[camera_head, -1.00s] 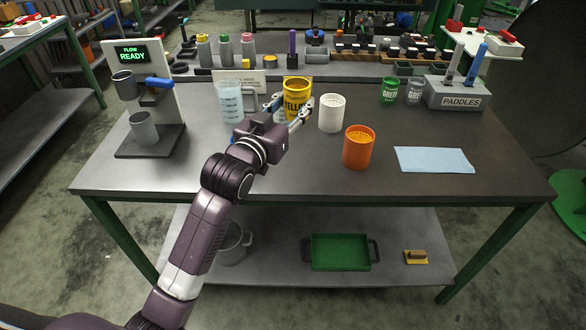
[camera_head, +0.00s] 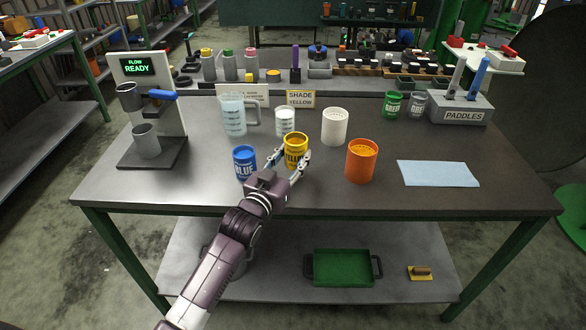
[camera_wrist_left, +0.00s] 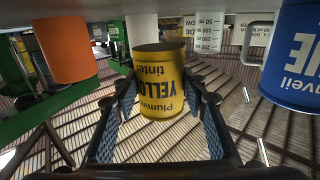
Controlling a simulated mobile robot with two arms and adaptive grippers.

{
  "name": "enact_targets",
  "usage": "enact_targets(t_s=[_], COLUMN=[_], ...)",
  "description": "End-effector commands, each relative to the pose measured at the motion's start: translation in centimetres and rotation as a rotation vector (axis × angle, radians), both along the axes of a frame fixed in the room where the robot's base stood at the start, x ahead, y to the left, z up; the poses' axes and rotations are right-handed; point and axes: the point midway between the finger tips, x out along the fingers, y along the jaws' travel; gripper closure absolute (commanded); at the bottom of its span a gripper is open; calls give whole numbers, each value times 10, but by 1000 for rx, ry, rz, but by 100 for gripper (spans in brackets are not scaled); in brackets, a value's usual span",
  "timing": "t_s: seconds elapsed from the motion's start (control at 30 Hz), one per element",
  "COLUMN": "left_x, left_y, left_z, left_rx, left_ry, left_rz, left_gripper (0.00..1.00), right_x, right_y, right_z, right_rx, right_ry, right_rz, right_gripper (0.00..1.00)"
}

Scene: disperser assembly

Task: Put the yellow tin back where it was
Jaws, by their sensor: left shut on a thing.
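The yellow tin (camera_head: 296,146), marked YELLOW, is upright near the middle of the table. My left gripper (camera_head: 290,163) comes from the front with its fingers on both sides of the tin, shut on it. The wrist view shows the tin (camera_wrist_left: 160,85) upside down in the picture, between the two fingers (camera_wrist_left: 162,100). Whether its base touches the table is hard to tell. A blue tin (camera_head: 245,165) stands just left of it. The SHADE YELLOW sign (camera_head: 300,99) stands behind. My right gripper is not in view.
An orange cup (camera_head: 361,162) and a white cup (camera_head: 334,127) stand to the right. A small measuring beaker (camera_head: 285,121) and a larger jug (camera_head: 234,116) are behind. Green (camera_head: 393,104) and grey (camera_head: 416,104) tins stand farther right. The table's front middle is clear.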

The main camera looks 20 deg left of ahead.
Motion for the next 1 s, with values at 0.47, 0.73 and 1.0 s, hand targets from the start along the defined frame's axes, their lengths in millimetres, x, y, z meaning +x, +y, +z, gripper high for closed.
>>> enact_targets(t_s=[0.47,0.73,1.0], left_x=[0,0,0], left_y=[0,0,0], left_z=[-44,-46,-45], left_rx=[-1,-1,-1], left_ry=[0,1,2], left_rz=[0,0,0], left_gripper=[92,56,43], right_x=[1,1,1], right_y=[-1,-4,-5], right_z=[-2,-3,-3], right_rx=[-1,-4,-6], right_ry=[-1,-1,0], right_rz=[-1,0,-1], right_gripper=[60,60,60])
